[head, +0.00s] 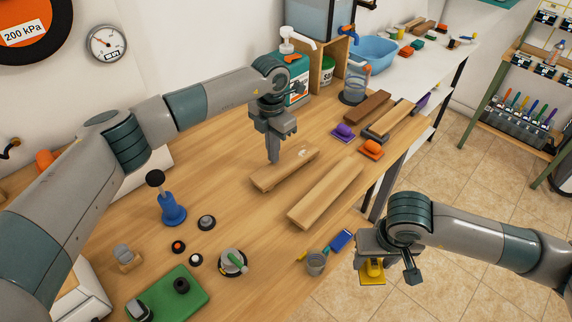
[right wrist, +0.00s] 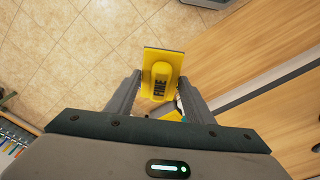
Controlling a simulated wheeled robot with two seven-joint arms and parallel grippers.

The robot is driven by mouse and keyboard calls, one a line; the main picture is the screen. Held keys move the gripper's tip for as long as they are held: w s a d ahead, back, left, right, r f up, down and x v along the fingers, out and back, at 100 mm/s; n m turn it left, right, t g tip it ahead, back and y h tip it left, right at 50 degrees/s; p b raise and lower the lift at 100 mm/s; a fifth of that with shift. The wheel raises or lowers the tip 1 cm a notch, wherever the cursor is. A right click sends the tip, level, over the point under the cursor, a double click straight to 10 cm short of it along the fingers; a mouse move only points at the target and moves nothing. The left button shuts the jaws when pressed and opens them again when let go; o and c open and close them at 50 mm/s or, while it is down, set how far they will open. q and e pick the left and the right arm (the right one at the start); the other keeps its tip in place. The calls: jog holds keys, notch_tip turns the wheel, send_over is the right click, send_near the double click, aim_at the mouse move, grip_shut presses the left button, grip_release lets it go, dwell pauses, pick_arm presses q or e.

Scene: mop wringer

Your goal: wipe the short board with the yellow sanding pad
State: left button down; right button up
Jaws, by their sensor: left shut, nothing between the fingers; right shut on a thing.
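The short board (head: 285,173) lies on the workbench beside a longer board (head: 327,194). A small pale mark shows near its far right end. My left gripper (head: 274,158) points down at the short board's back edge, shut and empty; I cannot tell whether its tips touch the wood. My right gripper (head: 378,262) is shut on the yellow sanding pad (head: 372,276) and holds it off the bench's right edge, over the floor. In the right wrist view the yellow pad (right wrist: 150,60) has a raised grip marked "FINE" between the fingers.
Purple (head: 343,132) and orange (head: 371,149) pads sit behind the boards, near more planks (head: 390,117). A small grey cup (head: 316,263) and blue brush (head: 341,240) lie near the bench's right edge. A blue-handled tool (head: 172,208) stands at the left.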

pick_arm(q)
jog(key=shift+f+b, duration=0.35)
jog(key=shift+f, duration=0.05)
pick_arm(e)
jog(key=shift+f, duration=0.35)
pick_arm(q)
jog(key=shift+r+p, duration=0.75)
jog(key=shift+r, duration=2.25)
pick_arm(e)
jog(key=shift+r, duration=0.75)
